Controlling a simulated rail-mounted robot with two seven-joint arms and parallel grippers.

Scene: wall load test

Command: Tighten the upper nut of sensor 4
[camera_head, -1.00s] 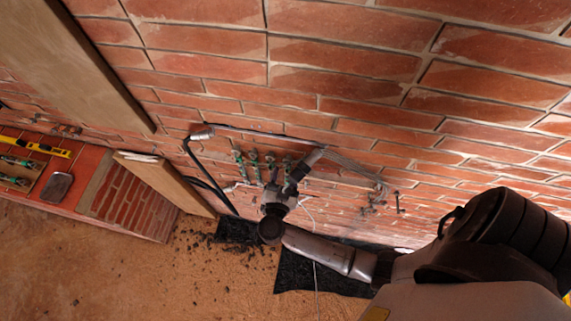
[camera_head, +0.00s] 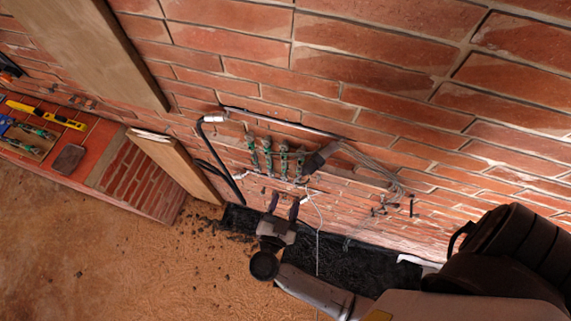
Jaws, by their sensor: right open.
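Several slim green-and-metal sensors (camera_head: 267,156) stand in a row on the brick wall, below a grey pipe. No numbers can be read, so I cannot tell which is sensor 4. The nuts are too small to make out singly. My right gripper (camera_head: 284,205) is open, its two dark fingers pointing up toward the wall. It appears below the sensor row, apart from it, with nothing visible between the fingers. My left gripper is not in view.
A dark angled connector (camera_head: 320,158) and grey cables (camera_head: 375,169) are right of the sensors. A black hose (camera_head: 207,149) bends down on the left. A wooden board (camera_head: 176,165) leans by a brick ledge holding a yellow level (camera_head: 46,115). Black sheeting (camera_head: 343,268) lies below.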

